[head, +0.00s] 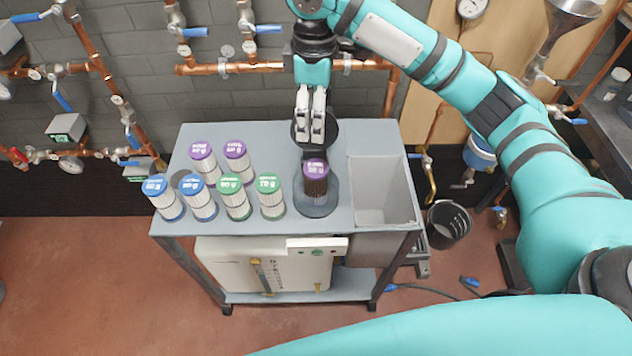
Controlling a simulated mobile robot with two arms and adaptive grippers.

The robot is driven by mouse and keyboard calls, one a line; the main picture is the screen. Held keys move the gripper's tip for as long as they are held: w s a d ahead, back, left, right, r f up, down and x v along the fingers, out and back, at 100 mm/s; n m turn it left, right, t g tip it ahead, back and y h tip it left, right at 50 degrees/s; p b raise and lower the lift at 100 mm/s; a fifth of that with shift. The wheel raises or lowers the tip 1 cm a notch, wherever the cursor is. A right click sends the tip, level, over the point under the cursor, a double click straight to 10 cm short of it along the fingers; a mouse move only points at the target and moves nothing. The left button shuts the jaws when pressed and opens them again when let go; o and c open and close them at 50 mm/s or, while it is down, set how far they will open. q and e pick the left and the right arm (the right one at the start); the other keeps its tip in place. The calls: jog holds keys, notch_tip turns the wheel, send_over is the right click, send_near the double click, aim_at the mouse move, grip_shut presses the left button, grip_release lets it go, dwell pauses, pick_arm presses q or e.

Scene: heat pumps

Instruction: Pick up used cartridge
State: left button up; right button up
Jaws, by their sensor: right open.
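The used cartridge (316,184), dark brown with a purple cap, stands upright in the round grey filter housing (318,208) on the cart top. The housing's round black lid (328,132) stands raised behind it. My right gripper (309,138) points down, open and empty, and shows just above the cartridge in the picture, in front of the lid. It looks apart from the cartridge; the exact gap in depth is hard to tell. My left gripper is not in view.
Clean white cartridges with purple (202,160), blue (162,197) and green (234,195) caps stand on the left of the grey cart (285,138). An empty open bin (378,217) is set into its right side. A black bucket (447,225) stands to the right. Copper pipes (225,68) run along the wall.

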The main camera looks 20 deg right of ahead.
jog(key=p, duration=0.2)
send_over(317, 168)
jog(key=f, duration=1.2)
jog(key=shift+a, duration=0.25)
jog(key=shift+d+f+p, duration=0.15)
jog(key=shift+f+p, duration=0.15)
jog(key=shift+f, duration=1)
jog(key=shift+d+f+p, duration=0.1)
jog(key=shift+f+p, duration=0.15)
jog(key=shift+f, duration=1.05)
grip_shut()
